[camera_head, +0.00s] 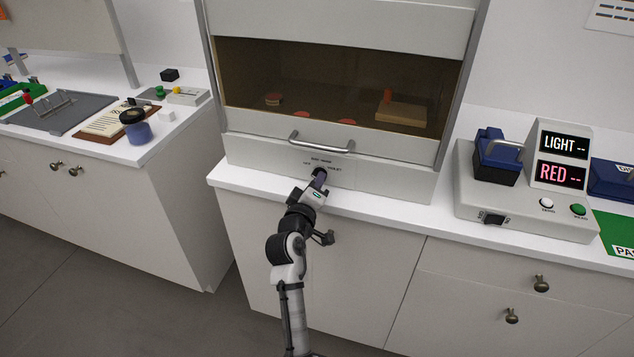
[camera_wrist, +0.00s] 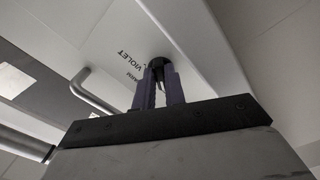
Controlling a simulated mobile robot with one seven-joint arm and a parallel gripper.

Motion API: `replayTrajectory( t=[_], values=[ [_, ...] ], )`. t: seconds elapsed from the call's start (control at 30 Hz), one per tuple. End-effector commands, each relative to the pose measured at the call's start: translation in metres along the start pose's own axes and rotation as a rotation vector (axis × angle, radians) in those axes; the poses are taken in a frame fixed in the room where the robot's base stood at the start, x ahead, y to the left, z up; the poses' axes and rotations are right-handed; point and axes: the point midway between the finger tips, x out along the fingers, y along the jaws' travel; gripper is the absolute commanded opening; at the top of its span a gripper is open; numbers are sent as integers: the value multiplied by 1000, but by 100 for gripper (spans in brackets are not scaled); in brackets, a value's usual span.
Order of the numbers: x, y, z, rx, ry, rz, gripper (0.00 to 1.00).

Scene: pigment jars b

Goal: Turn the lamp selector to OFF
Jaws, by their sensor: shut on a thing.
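The lamp selector is a small dark knob (camera_head: 323,171) on the pale front panel below the cabinet's window. Small labels stand around it, too small to read fully in the head view. In the wrist view the dark knob (camera_wrist: 157,63) sits between the tips of my two fingers, and VIOLET is printed beside it. My gripper (camera_head: 319,178) reaches up to the panel from the front and is shut on the knob; it also shows in the wrist view (camera_wrist: 159,78). The fingers cover much of the knob, so I cannot tell which label it points to.
A metal bar handle (camera_head: 321,142) crosses the panel just above the knob. Behind the cabinet's tinted window (camera_head: 340,85) lie several reddish discs and a tan block. A grey device (camera_head: 525,205) with LIGHT and RED displays stands to the right.

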Motion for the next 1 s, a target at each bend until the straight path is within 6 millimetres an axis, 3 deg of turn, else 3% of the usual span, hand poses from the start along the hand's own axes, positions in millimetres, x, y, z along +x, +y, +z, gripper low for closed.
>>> replayTrajectory(
  t=[0.23,0.27,0.43,0.77,1.0],
  values=[
    [0,-1,0,-3,-1,-1,0],
    [0,-1,0,-3,-1,-1,13],
    [0,-1,0,-2,0,-1,34],
    [-3,-1,0,-1,0,0,34],
    [-42,-5,1,-2,3,-1,34]
  ],
)
